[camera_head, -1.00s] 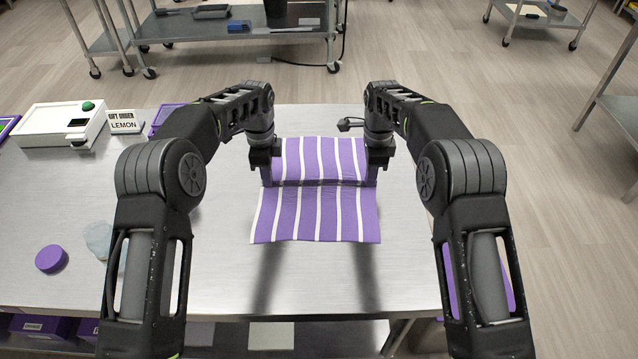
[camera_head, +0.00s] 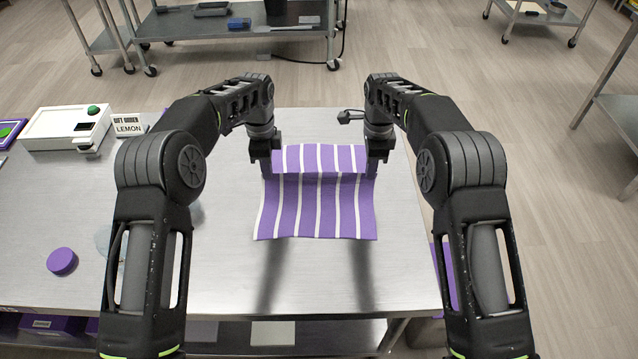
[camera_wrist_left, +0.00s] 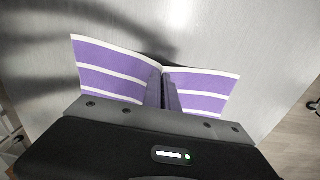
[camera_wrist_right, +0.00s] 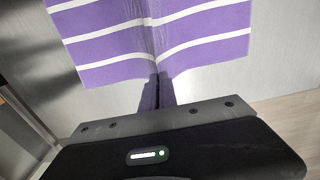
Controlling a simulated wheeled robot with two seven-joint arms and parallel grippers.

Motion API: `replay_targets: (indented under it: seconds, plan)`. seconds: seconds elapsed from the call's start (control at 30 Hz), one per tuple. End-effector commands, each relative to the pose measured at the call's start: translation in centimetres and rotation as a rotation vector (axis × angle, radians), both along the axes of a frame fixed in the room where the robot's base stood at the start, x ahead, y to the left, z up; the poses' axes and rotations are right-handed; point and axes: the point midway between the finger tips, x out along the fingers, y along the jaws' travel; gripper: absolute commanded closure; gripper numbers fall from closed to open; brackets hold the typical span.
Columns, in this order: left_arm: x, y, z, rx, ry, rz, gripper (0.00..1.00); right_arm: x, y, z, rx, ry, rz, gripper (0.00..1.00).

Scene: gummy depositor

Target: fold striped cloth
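The striped cloth (camera_head: 314,210), purple with white stripes, is on the metal table. A raised ridge crosses it from side to side, with the near part sloping down towards me and a shorter strip showing behind. My left gripper (camera_head: 266,168) is at the ridge's left end, and the left wrist view shows its fingers (camera_wrist_left: 163,90) shut on the cloth. My right gripper (camera_head: 374,166) is at the right end, and the right wrist view shows its fingers (camera_wrist_right: 156,92) shut on the cloth too. The cloth behind the ridge is partly hidden.
On the metal table (camera_head: 220,270), a purple round piece (camera_head: 62,261) lies at left. A white device with a green button (camera_head: 68,127) and a LEMON sign (camera_head: 129,125) stand at the back left. A small dark object (camera_head: 350,116) lies behind the cloth. The table in front is clear.

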Motion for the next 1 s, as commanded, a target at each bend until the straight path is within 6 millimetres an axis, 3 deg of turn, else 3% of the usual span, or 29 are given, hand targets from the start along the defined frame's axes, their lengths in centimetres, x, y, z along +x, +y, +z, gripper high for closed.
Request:
replay_targets:
  seconds: [0.2,0.5,0.7,1.0]
  plan:
    - [0.0,0.01,-0.05,0.0,0.0,0.0,1.0,0.0,-0.01,-0.05,0.0,0.0,0.0,1.0]
    - [0.0,0.01,-0.04,0.0,0.0,0.0,0.73,0.0,-0.01,-0.04,0.0,0.0,0.0,1.0]
    - [0.0,0.0,-0.04,0.0,0.0,0.0,0.71,0.0,0.0,-0.04,0.0,0.0,0.0,1.0]
    - [0.0,0.0,-0.04,0.0,0.0,0.0,0.47,0.0,0.0,-0.04,0.0,0.0,0.0,1.0]
